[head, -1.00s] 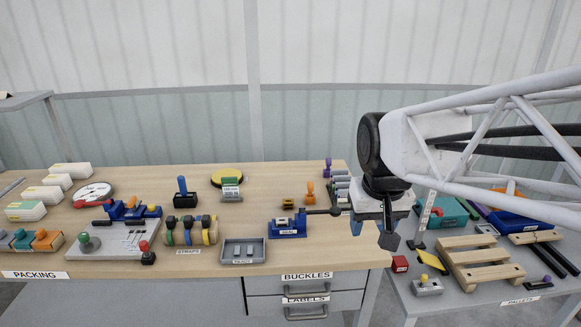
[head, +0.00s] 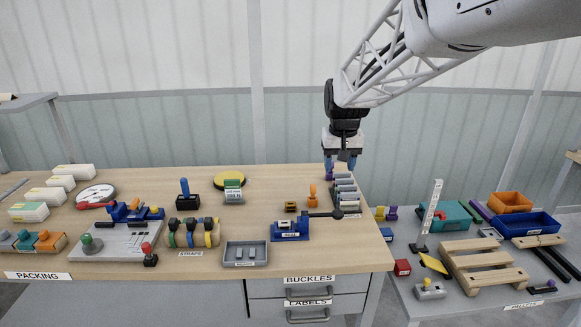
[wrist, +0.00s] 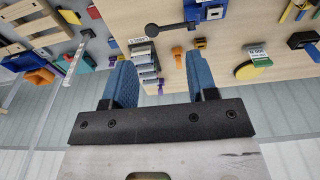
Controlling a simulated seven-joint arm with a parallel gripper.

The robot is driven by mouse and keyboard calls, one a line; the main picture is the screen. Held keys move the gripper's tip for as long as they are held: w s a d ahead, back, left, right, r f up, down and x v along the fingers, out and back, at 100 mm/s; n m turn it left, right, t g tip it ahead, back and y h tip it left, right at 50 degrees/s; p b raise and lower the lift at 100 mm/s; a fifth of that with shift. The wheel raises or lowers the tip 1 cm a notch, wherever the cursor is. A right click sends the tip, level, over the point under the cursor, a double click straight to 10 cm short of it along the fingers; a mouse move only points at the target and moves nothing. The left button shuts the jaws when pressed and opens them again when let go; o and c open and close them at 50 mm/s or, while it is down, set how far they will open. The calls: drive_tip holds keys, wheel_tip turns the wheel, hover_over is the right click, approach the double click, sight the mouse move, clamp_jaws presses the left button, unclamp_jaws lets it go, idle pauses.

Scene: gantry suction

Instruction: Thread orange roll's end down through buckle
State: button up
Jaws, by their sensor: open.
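My gripper (head: 342,164) hangs at the back right corner of the packing table, fingers down, open and empty. In the wrist view its two blue fingers (wrist: 157,72) stand apart, with a row of grey pieces showing beyond the gap. The strap rolls (head: 193,232) stand in a rack behind the STRAPS label, dark with green, blue and yellow bands; I cannot pick out a clearly orange roll. A small orange item (head: 313,196) stands near the grey row. A blue fixture (head: 290,231) sits in front of it; I cannot tell whether it holds the buckle.
The grey row (head: 346,193) lies close below my gripper. A dark lever (head: 325,214) with a round knob reaches right from the fixture. A grey tray (head: 246,262) holds small pieces. A wooden pallet (head: 482,265) is on the right table.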

drive_tip(key=w+a+f, duration=0.1)
drive_tip(key=w+f, duration=0.2)
drive_tip(key=w, duration=0.5)
drive_tip(key=w+f, duration=0.4)
drive_tip(key=w, duration=0.3)
drive_tip(key=g, duration=0.1)
hover_over(313, 186)
drive_tip(key=f, duration=1)
drive_tip(key=shift+s+d, duration=0.1)
drive_tip(key=shift+s, duration=0.1)
drive_tip(key=shift+w+f, duration=0.45)
drive_tip(key=shift+f, duration=0.1)
drive_tip(key=shift+f, duration=1.2)
drive_tip(key=shift+f, duration=0.15)
drive_tip(key=shift+w+f, duration=0.1)
drive_tip(key=shift+f, duration=2.35)
